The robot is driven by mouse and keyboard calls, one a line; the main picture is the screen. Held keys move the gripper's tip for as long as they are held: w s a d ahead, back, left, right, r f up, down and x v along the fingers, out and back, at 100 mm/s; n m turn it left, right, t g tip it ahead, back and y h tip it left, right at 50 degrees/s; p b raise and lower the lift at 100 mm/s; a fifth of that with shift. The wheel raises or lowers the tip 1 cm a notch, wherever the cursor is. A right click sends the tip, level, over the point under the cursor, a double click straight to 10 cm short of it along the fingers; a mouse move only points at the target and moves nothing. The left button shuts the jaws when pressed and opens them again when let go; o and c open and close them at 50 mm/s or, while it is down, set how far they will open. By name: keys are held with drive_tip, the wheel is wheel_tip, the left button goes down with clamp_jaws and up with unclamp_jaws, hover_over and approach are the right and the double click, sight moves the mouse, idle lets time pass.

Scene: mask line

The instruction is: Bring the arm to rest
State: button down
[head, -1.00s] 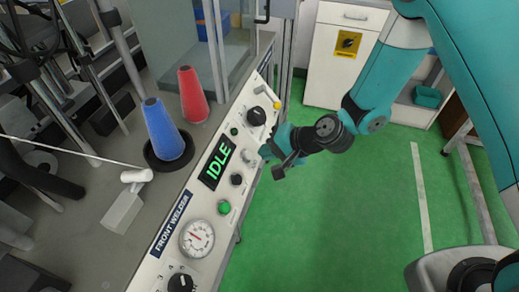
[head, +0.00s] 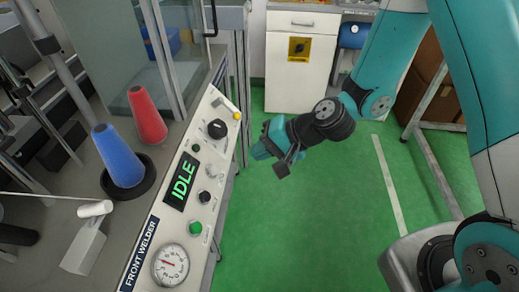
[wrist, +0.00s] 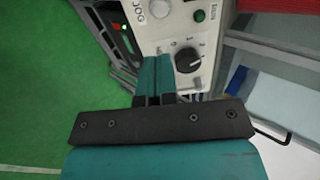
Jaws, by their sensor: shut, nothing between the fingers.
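My gripper (head: 262,150) is held in the air over the green floor, to the right of the white control panel (head: 150,215) marked FRONT WELDER. It stands apart from the panel in the head view. In the wrist view my gripper (wrist: 156,62) shows its two teal fingers side by side, shut, with nothing between them. Beyond the fingertips lies the panel face with a black rotary knob (wrist: 188,60) and a small green light (wrist: 200,16). The panel's display (head: 181,181) reads IDLE in green.
A blue cone (head: 118,157) and a red cone (head: 147,116) stand on the grey bench left of the panel. A pressure gauge (head: 170,265) sits low on the panel. A white cabinet (head: 302,60) stands at the back. The green floor (head: 310,225) is clear below my arm.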

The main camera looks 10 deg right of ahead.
idle(0.3)
drive_tip(key=s+r+n+g+h+p, duration=0.25)
drive_tip(key=s+r+n, duration=0.5)
drive_tip(key=r, duration=0.65)
drive_tip(key=s+d+r+n+g+h, duration=0.1)
drive_tip(key=s+d+r+n, duration=0.3)
drive_tip(key=s+r, duration=0.4)
drive_tip(key=s+d+h, duration=0.1)
drive_tip(key=s, duration=0.2)
drive_tip(key=shift+d+h+p, duration=0.2)
drive_tip(key=shift+h+p, duration=0.15)
drive_tip(key=shift+w, duration=0.1)
idle(0.8)
